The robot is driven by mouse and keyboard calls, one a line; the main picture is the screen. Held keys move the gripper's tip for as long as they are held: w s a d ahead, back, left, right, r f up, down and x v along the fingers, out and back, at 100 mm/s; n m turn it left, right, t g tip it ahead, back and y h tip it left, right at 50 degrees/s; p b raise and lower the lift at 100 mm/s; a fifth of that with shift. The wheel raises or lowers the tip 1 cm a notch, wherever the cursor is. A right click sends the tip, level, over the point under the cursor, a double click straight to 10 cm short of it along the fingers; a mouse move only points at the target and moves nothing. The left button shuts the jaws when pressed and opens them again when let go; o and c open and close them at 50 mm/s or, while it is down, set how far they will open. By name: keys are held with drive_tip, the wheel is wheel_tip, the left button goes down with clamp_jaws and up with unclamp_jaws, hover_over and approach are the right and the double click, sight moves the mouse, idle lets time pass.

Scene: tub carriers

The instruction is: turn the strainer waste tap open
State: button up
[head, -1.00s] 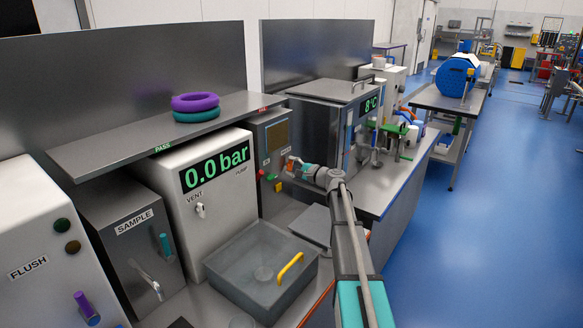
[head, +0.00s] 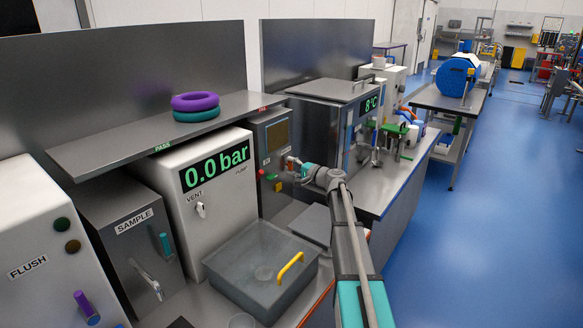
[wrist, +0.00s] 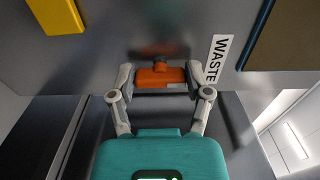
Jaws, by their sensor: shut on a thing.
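The waste tap has an orange handle (wrist: 160,77) on the grey metal front of a cabinet (head: 272,137). A white WASTE label (wrist: 215,60) is beside it in the wrist view. My gripper (wrist: 160,82) is shut on the orange handle, with one finger at each end of it. In the head view my gripper (head: 290,166) is at the cabinet front and the handle shows only as a small orange spot there. The handle lies crosswise between my fingers in the wrist view. The tap's stem behind it is mostly hidden.
A yellow block (wrist: 57,15) is on the same panel near the tap. Left of the cabinet stands a white box reading 0.0 bar (head: 200,180), with a grey lidded tub (head: 262,270) with a yellow handle in front. A cooler reading 8°C (head: 330,115) stands to the right.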

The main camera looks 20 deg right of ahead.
drive_tip(key=o, duration=1.2)
drive_tip(key=shift+a, duration=0.1)
drive_tip(key=shift+c, duration=0.2)
drive_tip(key=v, duration=1.2)
